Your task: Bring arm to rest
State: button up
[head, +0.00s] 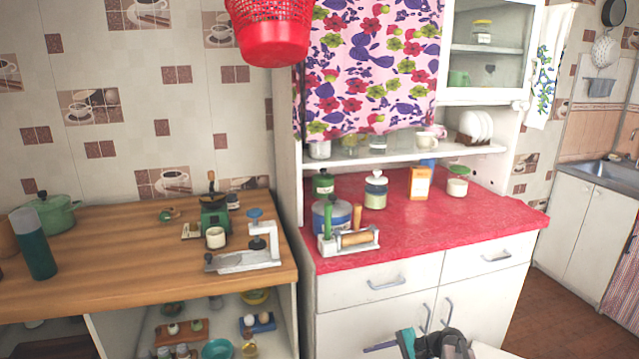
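My gripper (408,343) shows only in part at the bottom edge, right of centre, in the head view. It has a teal part and dark grey parts, low in front of the white cabinet doors. A thin purple piece (379,347) sticks out to its left; I cannot tell whether it is held or part of the gripper. The fingertips are not clear, so I cannot tell whether it is open or shut. Most of the arm is below the picture.
A red oilcloth counter (430,234) holds jars, an orange box (419,183) and a rolling pin (356,238) in a rack. A wooden counter (120,265) on the left holds a grinder (215,212), a green pot (58,214) and a flask (34,244). A red basket (272,38) hangs above.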

jog(key=s+a+f+n+g+h, duration=0.25)
jog(key=s+a+f, duration=0.35)
jog(key=s+f, duration=0.5)
jog(key=s+a+f+n+g+h, duration=0.2)
jog(key=s+a+f+g, duration=0.4)
jog(key=s, duration=0.9)
jog(key=s+d+f+n+h, duration=0.1)
jog(key=s+d+f+h, duration=0.1)
jog(key=s, duration=0.5)
jog(key=s+d+f+n+h, duration=0.1)
jog(key=s+d+f+n, duration=0.15)
jog(key=s, duration=0.35)
jog(key=s+d+n+h, duration=0.3)
jog(key=d, duration=0.4)
jog(key=shift+s+p, duration=0.15)
jog(key=shift+p, duration=0.15)
jog(key=shift+f+h, duration=0.1)
jog(key=shift+h, duration=0.15)
